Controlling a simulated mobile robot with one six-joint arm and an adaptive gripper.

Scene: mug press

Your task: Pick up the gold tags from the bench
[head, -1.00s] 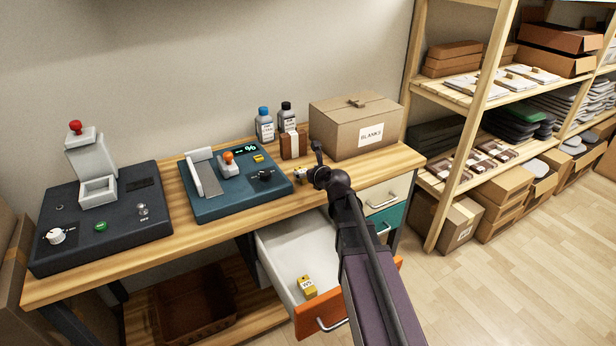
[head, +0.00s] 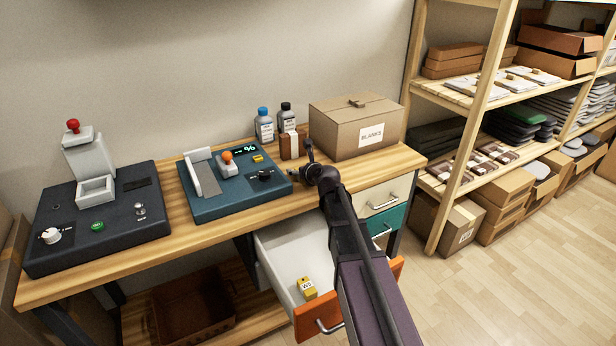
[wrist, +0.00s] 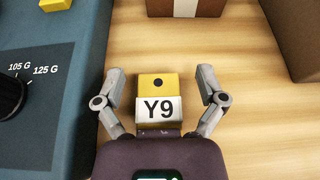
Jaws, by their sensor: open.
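A gold tag (wrist: 158,84) with a white label reading Y9 lies on the wooden bench in the wrist view. My gripper (wrist: 160,74) is open, with one finger on each side of this tag and a gap on both sides. In the head view my gripper (head: 309,158) is over the bench right of the teal device and hides the tag. A second gold tag (head: 307,287) with a white label lies in the open drawer (head: 283,247). A small gold piece (head: 258,158) sits on the teal device, and it also shows in the wrist view (wrist: 55,5).
The teal device (head: 222,203) is close on the left of my gripper. A brown-and-white block (head: 290,146), two bottles (head: 264,128) and a cardboard BLANKS box (head: 345,140) stand behind it. A dark press (head: 110,225) is at the far left. Shelves stand on the right.

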